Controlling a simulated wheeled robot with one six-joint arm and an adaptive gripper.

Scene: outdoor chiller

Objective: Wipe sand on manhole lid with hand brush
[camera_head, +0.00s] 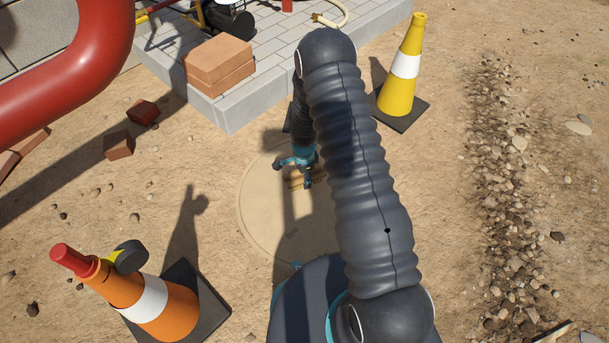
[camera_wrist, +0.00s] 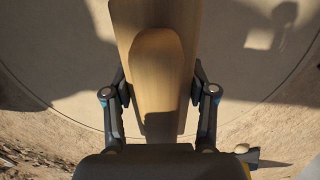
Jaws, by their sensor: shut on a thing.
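The round manhole lid (camera_head: 258,222) is sandy beige and lies flush in the ground at the middle of the head view. Sand seems to cover it, but grains and lid are hard to tell apart. In the wrist view the lid (camera_wrist: 70,75) fills most of the background. My gripper (camera_head: 297,168) is over the lid's upper part. In the wrist view my gripper (camera_wrist: 160,90) is shut on the wooden hand brush (camera_wrist: 155,45), a finger on each side. My arm hides the lid's right side.
An orange cone (camera_head: 170,310) stands at lower left and a yellow cone (camera_head: 400,75) at upper right. Bricks (camera_head: 220,65) lie on a paved slab (camera_head: 235,112) behind the lid. A red pipe (camera_head: 75,85) runs at left. Open sand lies left of the lid.

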